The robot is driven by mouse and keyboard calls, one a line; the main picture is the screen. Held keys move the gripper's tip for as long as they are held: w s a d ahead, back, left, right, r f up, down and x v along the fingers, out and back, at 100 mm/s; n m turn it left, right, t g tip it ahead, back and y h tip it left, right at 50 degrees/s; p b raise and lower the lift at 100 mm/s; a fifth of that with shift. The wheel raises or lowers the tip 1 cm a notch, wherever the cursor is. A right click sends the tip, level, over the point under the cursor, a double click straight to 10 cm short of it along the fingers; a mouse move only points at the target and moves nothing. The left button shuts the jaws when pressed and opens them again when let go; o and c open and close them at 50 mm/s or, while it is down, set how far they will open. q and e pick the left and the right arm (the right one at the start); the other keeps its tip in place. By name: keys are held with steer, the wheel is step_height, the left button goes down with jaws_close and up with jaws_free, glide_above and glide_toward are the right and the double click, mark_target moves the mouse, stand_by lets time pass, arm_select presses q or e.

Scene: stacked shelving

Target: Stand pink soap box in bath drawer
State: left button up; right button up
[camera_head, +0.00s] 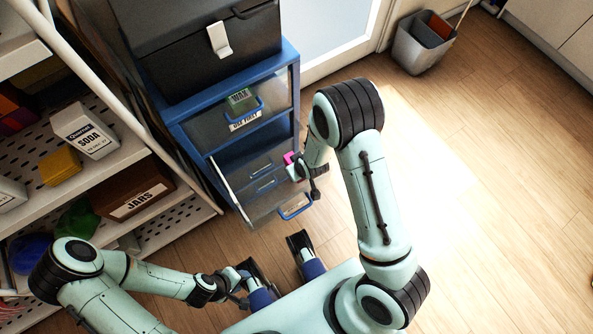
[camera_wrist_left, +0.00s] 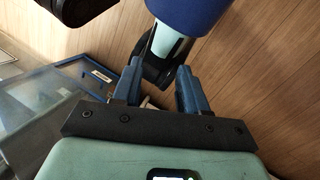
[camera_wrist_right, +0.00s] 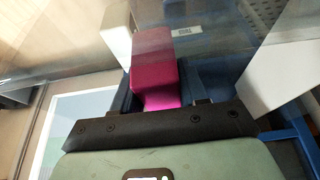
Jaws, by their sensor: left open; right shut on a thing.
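The pink soap box (camera_head: 289,157) shows as a small pink patch at the right gripper (camera_head: 296,168) in the head view. In the right wrist view the pink soap box (camera_wrist_right: 153,75) stands up between the blue fingers of my right gripper (camera_wrist_right: 158,98), which is shut on it. The open drawer (camera_head: 262,212) is clear-walled with a blue handle, and the right gripper is at its right side, over or in it; the exact height is unclear. No bath label is readable. My left gripper (camera_head: 243,283) is open and empty, low in front of the drawer; its fingers show in the left wrist view (camera_wrist_left: 158,88).
A blue drawer unit (camera_head: 290,62) carries a black case (camera_head: 205,55); its upper drawer (camera_head: 250,105) is labelled USE FIRST. Shelves (camera_head: 130,150) with a soda box and a jars box stand left. A grey bin (camera_head: 412,52) stands far right. Wooden floor (camera_head: 480,200) is clear at right.

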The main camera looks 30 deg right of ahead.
step_height(320, 180, down, 3)
steer(key=shift+f+b, duration=0.1)
steer(key=shift+b, duration=0.25)
arm_select(q)
steer(key=shift+w+f, duration=0.15)
steer(key=shift+f, duration=0.2)
steer(key=shift+w+a+f+b, duration=0.15)
steer(key=shift+w+f+b, duration=0.25)
steer(key=shift+w+f, duration=0.1)
arm_select(e)
steer(key=shift+f, duration=0.45)
steer(key=o, duration=1.1)
